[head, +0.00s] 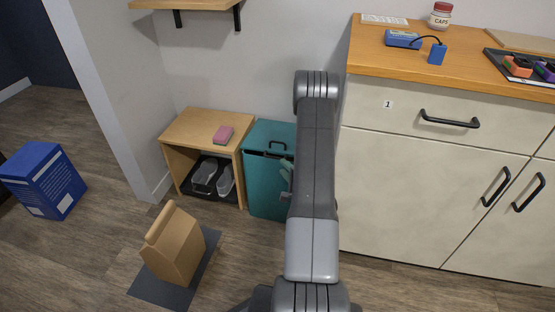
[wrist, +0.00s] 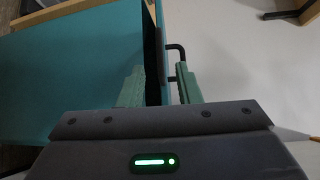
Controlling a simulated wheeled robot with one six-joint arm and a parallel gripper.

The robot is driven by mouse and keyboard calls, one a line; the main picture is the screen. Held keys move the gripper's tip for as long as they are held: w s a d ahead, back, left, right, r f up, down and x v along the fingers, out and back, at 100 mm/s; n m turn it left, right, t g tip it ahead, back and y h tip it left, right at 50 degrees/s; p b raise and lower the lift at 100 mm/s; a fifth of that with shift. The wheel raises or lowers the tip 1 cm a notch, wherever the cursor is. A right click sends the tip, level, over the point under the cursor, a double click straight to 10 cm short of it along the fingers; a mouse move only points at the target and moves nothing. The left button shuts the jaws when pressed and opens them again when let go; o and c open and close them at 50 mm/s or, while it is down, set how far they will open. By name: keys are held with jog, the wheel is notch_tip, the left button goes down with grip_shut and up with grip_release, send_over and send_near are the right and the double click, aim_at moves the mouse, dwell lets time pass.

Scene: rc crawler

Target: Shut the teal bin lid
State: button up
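The teal bin (head: 268,190) stands on the floor between a low wooden shelf unit and the cabinet. Its teal lid (head: 262,133) has a black handle (head: 277,144), and a dark gap shows between lid and bin body. In the wrist view, the bin body (wrist: 75,65) fills the left, and the lid (wrist: 161,20) shows as a narrow strip with the handle (wrist: 179,50) on its right. My gripper (wrist: 160,90) is open, its pale green fingers apart on either side of the lid strip; contact is unclear. My arm hides the bin's right part in the head view.
The shelf unit (head: 172,125) stands left of the bin with a pink-and-green sponge (head: 223,135) on top. The cabinet (head: 430,185) is close on the right. A paper bag (head: 175,245) stands on a dark mat (head: 150,290); a blue box (head: 45,180) is farther left.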

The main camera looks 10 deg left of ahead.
jog(key=v, duration=0.5)
jog(key=shift+s+d+p, duration=0.15)
jog(key=shift+p, duration=0.2)
